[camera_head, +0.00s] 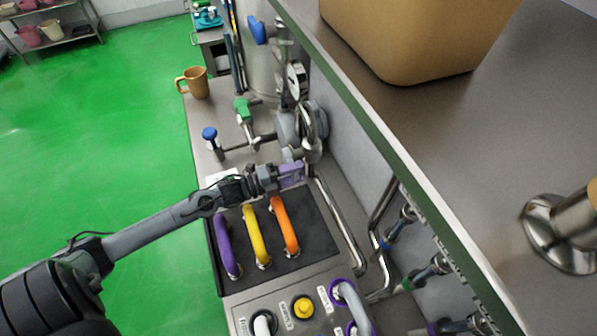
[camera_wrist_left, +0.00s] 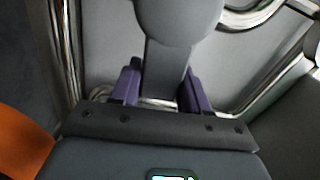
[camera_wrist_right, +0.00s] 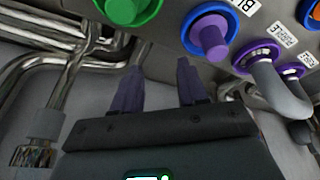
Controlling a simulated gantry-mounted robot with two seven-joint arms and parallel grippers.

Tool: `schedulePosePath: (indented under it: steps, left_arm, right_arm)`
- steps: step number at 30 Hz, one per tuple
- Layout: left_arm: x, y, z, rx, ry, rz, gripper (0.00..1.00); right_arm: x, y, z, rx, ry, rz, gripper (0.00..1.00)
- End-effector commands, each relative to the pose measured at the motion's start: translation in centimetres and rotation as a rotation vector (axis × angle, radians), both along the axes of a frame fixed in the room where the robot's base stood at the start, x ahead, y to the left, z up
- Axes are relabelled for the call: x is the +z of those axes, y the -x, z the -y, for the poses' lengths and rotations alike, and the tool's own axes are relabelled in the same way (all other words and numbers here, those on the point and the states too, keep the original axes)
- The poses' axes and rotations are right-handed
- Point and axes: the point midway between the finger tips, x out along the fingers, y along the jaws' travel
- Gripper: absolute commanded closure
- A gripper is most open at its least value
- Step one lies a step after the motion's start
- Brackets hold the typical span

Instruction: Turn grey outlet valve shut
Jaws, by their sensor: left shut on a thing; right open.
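The grey outlet valve (camera_wrist_left: 178,18) fills the upper middle of the left wrist view, with a rounded grey top and a flat grey lever running down from it. My left gripper (camera_head: 292,173) is at the lower end of the steel pipework in the head view. In the left wrist view its purple fingers (camera_wrist_left: 160,78) stand on either side of the lever and are shut on it. The lever's lower end is hidden behind the gripper body. My right gripper (camera_wrist_right: 158,85) is open and empty below a panel of buttons in the right wrist view.
A steel shelf (camera_head: 480,90) overhangs the right.

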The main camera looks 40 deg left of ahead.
Motion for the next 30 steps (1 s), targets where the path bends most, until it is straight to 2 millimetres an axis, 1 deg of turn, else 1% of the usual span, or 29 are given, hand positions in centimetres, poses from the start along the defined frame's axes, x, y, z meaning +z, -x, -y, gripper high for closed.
schedulePosePath:
  steps: [1,9,24,25,28,29,30]
  left_arm:
    - [-0.42,0.06,0.03,-0.001,-0.023,0.011,1.00]
    - [-0.87,0.10,0.02,0.000,-0.100,0.051,1.00]
    - [-0.99,0.09,-0.05,0.002,-0.120,0.059,1.00]
    - [-1.00,0.09,-0.05,0.002,-0.120,0.059,0.53]
    - [-1.00,0.09,-0.05,0.002,-0.119,0.059,0.38]
    - [-0.99,0.09,-0.05,0.002,-0.119,0.059,0.34]
    - [-0.98,0.09,-0.04,0.002,-0.119,0.058,0.34]
  right_arm:
    - [-0.44,0.01,0.05,0.001,0.001,0.000,0.57]
    - [-1.00,0.02,0.19,0.005,0.008,0.000,0.57]
    - [-1.06,0.04,0.07,0.002,0.003,-0.001,0.57]
    - [-1.06,0.03,0.06,0.001,0.003,-0.001,0.57]
    - [-1.06,0.03,0.00,0.000,0.000,-0.001,0.57]
    - [-1.06,0.03,-0.01,-0.001,-0.001,-0.001,0.57]
    - [-1.05,0.03,-0.02,-0.002,-0.001,-0.001,0.57]
